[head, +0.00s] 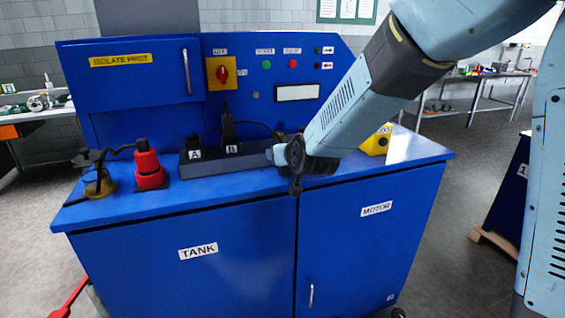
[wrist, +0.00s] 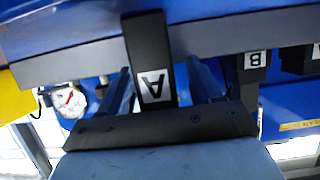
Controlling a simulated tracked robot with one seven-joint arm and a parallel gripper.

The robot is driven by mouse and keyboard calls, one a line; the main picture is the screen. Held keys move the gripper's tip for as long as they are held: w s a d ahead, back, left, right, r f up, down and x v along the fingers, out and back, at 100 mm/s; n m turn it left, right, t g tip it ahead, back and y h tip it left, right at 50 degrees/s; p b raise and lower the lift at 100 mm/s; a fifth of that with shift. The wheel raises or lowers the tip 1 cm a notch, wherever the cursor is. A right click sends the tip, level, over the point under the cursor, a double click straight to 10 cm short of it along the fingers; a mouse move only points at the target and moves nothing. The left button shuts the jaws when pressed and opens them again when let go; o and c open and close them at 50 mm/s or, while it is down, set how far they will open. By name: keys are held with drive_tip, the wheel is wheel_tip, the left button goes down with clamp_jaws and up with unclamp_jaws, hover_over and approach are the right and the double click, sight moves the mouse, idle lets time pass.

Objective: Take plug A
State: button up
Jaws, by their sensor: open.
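Plug A (head: 195,154) is a black block with a white A label, at the left end of the dark socket strip (head: 215,168) on the blue bench top. In the wrist view plug A (wrist: 145,45) appears between the lines of my two fingers, nearer the left one, its label upside down. My gripper (head: 279,155) is by the strip's right end in the head view, clear of plug A there; its fingertips are mostly hidden. In the wrist view my gripper (wrist: 158,68) is open, nothing clamped; I cannot tell how deep plug A sits between the fingers.
Plug B (head: 229,130), black with a cable, stands right of plug A; it also shows in the wrist view (wrist: 255,70). A red plug (head: 149,168) stands left of the strip. A yellow box (head: 377,139) sits behind my arm. The control panel (head: 240,85) rises behind.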

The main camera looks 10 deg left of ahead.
drive_tip(key=shift+c, duration=0.2)
drive_tip(key=c, duration=1)
drive_tip(key=shift+c, duration=0.2)
